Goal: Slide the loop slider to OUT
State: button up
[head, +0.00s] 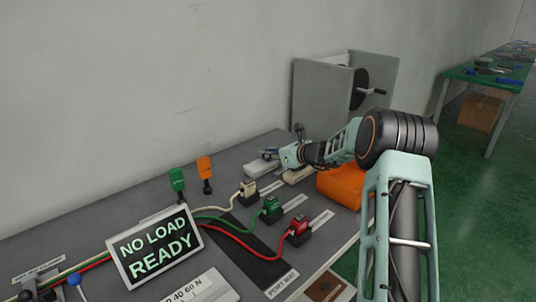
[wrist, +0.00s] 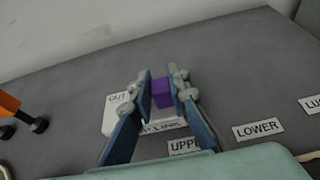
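The loop slider's purple block (wrist: 162,93) shows between the two fingers of my gripper (wrist: 162,78) in the wrist view. The fingers stand apart, one on each side of the block, with little or no gap. I cannot tell if they press on it. The slider's pale base (wrist: 110,112) lies below, with an OUT label at its left end and another label partly hidden by the fingers. In the head view my gripper (head: 270,154) is low over the pale base (head: 262,167) at the far side of the bench, and the purple block is not clear there.
White, green and red plugs (head: 271,208) with cables stand nearer on the bench. An orange box (head: 341,185) lies beneath my arm. Green and orange levers (head: 205,172) stand left of the slider. A grey housing with a crank (head: 328,95) stands behind. UPPER and LOWER labels (wrist: 258,129) lie right.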

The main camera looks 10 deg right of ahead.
aim_at(255, 166)
grip_shut()
jog(key=shift+s+a+f+b, duration=0.1)
jog(key=shift+s+a+b, duration=0.05)
jog(key=shift+a+b, duration=0.15)
jog(key=shift+s+a+b, duration=0.75)
jog(key=shift+a+b, duration=0.1)
jog(key=shift+a, duration=0.25)
jog(key=shift+s+a+b, duration=0.7)
jog(key=shift+a+b, duration=0.1)
jog(key=shift+a, duration=0.25)
jog(key=o, duration=0.6)
grip_release()
jog(key=shift+s+a, duration=0.1)
jog(key=shift+o, duration=0.5)
